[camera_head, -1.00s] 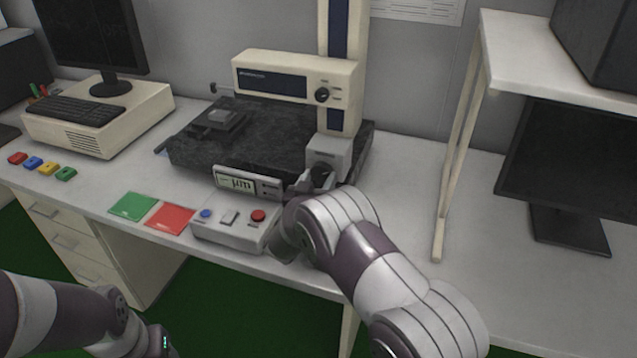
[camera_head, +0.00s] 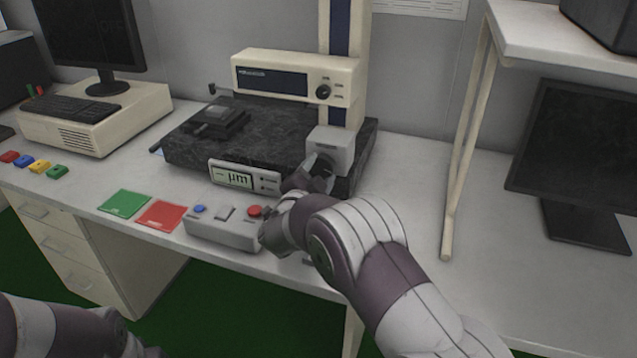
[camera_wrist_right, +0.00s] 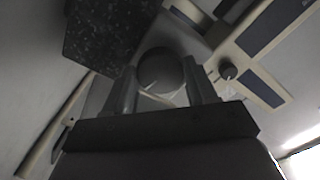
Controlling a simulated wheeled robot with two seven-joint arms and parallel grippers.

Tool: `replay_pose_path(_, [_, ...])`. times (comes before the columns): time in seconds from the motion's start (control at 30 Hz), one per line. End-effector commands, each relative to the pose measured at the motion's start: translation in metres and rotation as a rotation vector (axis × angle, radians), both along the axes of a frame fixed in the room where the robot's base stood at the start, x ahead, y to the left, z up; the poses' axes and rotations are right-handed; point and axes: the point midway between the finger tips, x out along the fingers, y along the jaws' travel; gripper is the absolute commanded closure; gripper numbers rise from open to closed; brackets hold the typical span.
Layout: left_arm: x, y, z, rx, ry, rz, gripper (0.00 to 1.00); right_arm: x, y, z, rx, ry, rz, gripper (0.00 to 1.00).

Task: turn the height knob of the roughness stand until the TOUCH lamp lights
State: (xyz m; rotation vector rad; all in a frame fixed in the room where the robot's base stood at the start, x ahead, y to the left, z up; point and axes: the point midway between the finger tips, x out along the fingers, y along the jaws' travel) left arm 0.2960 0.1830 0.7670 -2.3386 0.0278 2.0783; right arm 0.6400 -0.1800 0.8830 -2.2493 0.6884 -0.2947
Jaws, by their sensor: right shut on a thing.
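The roughness stand has a dark granite base (camera_head: 265,135) and a cream column. Its height knob is a dark round knob on the grey block (camera_head: 331,146) at the base's right front; it also shows in the right wrist view as a knob (camera_wrist_right: 160,72) with a pale index line. My right gripper (camera_head: 318,172) is at the knob, its two fingers (camera_wrist_right: 160,92) on either side of it, shut on it. My arm partly hides the knob in the head view. The display (camera_head: 240,177) reads "µm"; I cannot make out a lit TOUCH lamp. My left gripper is out of view; only my left arm shows.
A shelf leg (camera_head: 462,165) and a monitor (camera_head: 575,160) stand to the right.

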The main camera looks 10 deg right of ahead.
Motion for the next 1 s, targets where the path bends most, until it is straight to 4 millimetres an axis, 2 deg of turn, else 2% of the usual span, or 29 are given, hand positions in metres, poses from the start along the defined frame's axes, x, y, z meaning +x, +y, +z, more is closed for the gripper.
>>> replay_pose_path(0.03, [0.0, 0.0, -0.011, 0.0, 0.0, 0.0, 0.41, 0.0, 0.0, -0.006, 0.035, -0.025, 0.001, 0.74])
replay_pose_path(0.5, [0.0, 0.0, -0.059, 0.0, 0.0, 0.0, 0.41, 0.0, 0.001, -0.004, 0.37, -0.25, 0.0, 0.74])
replay_pose_path(0.73, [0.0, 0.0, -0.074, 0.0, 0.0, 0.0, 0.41, 0.0, 0.0, -0.003, 0.473, -0.318, -0.001, 0.74])
replay_pose_path(1.0, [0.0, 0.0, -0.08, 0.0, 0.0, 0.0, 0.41, 0.0, 0.001, 0.0, 0.53, -0.355, -0.001, 0.74])
